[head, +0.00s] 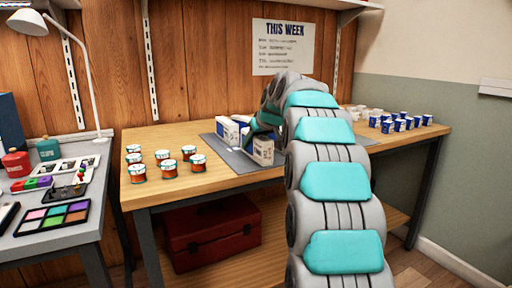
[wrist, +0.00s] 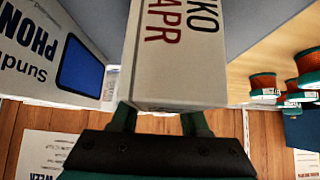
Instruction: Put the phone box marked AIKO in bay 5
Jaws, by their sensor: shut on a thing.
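A white phone box (wrist: 180,50) fills the middle of the wrist view. Its visible lettering ends in "KO", with "APR" below it; the rest is cut off. My gripper (wrist: 160,122) is shut on this box, with its teal fingers at the box's near end. In the head view my arm hides most of the gripper, which is over the grey mat (head: 222,152) on the workbench. White boxes show on both sides of it there, and I cannot tell which one is held. No bay marked 5 can be made out.
A white box with "PHON" lettering (wrist: 75,50) and a blue panel stands close beside the held box. Several orange-banded tins (head: 165,158) stand on the left of the bench. Blue and white cups (head: 400,122) stand on the right. A side table (head: 60,225) holds paints.

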